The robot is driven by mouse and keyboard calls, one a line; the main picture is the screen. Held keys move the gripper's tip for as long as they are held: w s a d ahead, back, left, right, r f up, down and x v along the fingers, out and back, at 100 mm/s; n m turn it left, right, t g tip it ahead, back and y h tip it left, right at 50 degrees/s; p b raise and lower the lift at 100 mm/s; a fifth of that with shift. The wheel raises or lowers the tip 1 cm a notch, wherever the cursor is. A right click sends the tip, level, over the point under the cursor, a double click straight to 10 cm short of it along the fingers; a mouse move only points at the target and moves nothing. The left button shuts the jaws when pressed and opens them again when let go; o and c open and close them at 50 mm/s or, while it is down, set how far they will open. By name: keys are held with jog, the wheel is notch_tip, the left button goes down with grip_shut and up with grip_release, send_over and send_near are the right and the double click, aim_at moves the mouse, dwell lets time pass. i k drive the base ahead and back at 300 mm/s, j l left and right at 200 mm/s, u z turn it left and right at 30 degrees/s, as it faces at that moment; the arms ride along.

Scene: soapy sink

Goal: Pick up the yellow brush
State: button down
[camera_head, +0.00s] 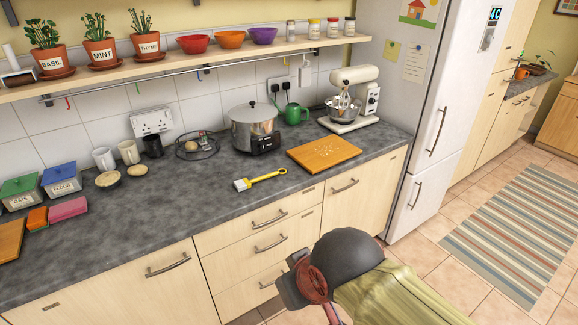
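The yellow brush (262,179) lies flat on the grey countertop (190,210), near its front edge. Its yellow handle points right and slightly back, and its pale bristles are at the left end. Nothing touches the brush from above. Part of my arm shows at the bottom centre, in front of the drawers and well below the brush. I see no gripper fingers in this view.
A wooden cutting board (324,152) lies right of the brush. A wire rack (198,146) and pale lids (108,179) are farther left. Counter around the brush is clear. A shelf (180,60) runs above.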

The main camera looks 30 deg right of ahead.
aim_at(243, 184)
jog(key=i+l+u, duration=0.1)
jog(key=i+l, duration=1.3)
jog(key=l, duration=0.15)
